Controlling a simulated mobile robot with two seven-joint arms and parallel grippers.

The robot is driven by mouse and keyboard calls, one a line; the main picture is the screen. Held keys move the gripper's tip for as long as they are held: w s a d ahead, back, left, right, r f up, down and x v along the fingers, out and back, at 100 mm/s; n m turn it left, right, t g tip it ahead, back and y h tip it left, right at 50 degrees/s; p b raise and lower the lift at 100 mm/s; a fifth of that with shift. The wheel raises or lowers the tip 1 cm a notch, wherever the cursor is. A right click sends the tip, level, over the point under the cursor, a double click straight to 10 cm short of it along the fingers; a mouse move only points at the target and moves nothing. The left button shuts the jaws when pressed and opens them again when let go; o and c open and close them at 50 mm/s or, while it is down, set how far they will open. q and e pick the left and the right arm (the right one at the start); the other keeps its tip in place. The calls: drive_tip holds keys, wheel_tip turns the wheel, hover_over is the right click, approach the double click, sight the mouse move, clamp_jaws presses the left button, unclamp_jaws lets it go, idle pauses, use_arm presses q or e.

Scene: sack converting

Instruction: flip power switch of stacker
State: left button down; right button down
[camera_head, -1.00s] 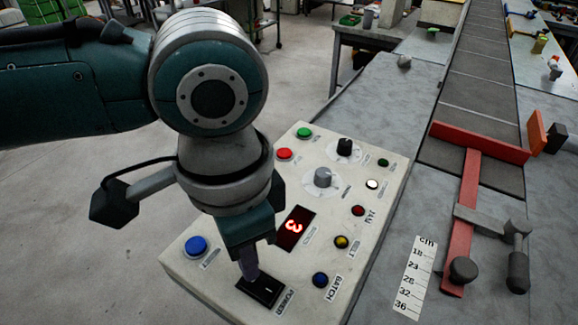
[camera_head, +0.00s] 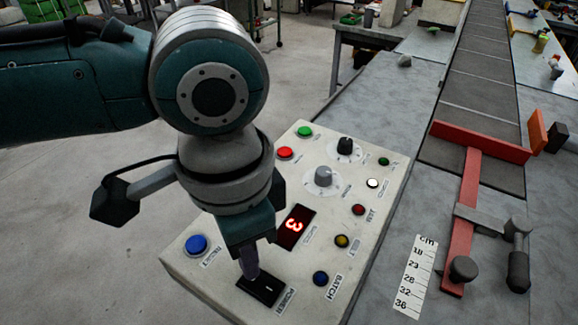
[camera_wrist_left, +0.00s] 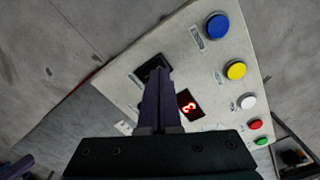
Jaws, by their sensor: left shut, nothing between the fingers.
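The stacker's power switch (camera_head: 262,289) is a black rocker beside the POWER label, at the near edge of the pale control panel (camera_head: 215,283). It also shows as a dark shape in the left wrist view (camera_wrist_left: 150,68). My left gripper (camera_head: 250,276) is shut and empty, pointing down with its fingertips at the rocker. The fingers cover part of the switch, and I cannot tell whether they press on it. In the left wrist view the closed fingertips (camera_wrist_left: 157,72) overlap the switch's edge. The red display (camera_head: 295,227) reads 3. My right gripper is not in view.
A blue button (camera_head: 196,244) lies left of the switch and a dark blue one (camera_head: 320,278) to its right. Knobs and small coloured buttons fill the panel's far part. A conveyor (camera_head: 480,80) with a red stop (camera_head: 470,205) stands to the right.

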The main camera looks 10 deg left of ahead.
use_arm(q)
drive_tip(key=shift+f+b, duration=0.55)
drive_tip(key=shift+f, duration=0.4)
idle(0.4)
wheel_tip(320, 180, up, 7)
drive_tip(key=p, duration=0.8)
drive_tip(key=shift+r, duration=0.1)
idle(0.3)
